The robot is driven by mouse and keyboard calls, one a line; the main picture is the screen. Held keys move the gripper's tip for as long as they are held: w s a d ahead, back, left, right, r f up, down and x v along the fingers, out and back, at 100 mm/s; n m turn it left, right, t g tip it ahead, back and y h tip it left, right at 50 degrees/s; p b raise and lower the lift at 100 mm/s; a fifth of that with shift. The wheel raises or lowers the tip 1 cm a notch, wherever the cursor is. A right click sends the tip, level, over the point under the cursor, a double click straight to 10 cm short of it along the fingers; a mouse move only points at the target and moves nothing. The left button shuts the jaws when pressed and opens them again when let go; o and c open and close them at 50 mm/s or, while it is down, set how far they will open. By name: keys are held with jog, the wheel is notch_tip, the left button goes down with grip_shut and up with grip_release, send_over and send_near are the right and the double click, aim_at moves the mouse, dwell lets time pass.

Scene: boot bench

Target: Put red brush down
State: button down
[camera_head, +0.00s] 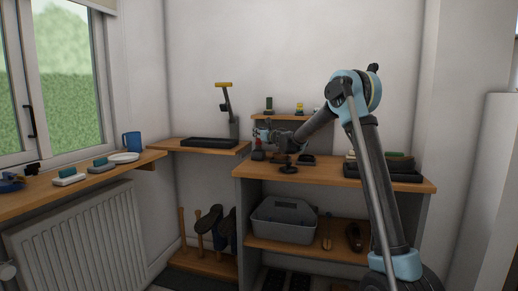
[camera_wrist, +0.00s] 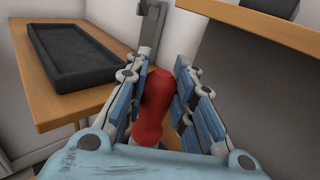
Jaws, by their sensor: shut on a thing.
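My gripper (camera_wrist: 160,92) is shut on the red brush (camera_wrist: 155,104); the rounded red part sits between the blue finger pads in the wrist view. In the head view my gripper (camera_head: 264,135) is at the left end of the bench, near the gap beside the lower wooden shelf. In the wrist view the brush is held between the shelf with a black tray and the bench edge.
A black tray (camera_head: 209,142) lies on the left wooden shelf (camera_head: 165,148). The wooden bench top (camera_head: 330,176) carries small dark items and a dark tray (camera_head: 383,172) at right. A grey caddy (camera_head: 284,220) stands on the shelf below.

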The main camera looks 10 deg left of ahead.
aim_at(260, 142)
jog(key=shift+f, duration=2.65)
jog(key=c, duration=1.3)
grip_release()
jog(key=shift+f, duration=0.1)
jog(key=shift+c, duration=0.2)
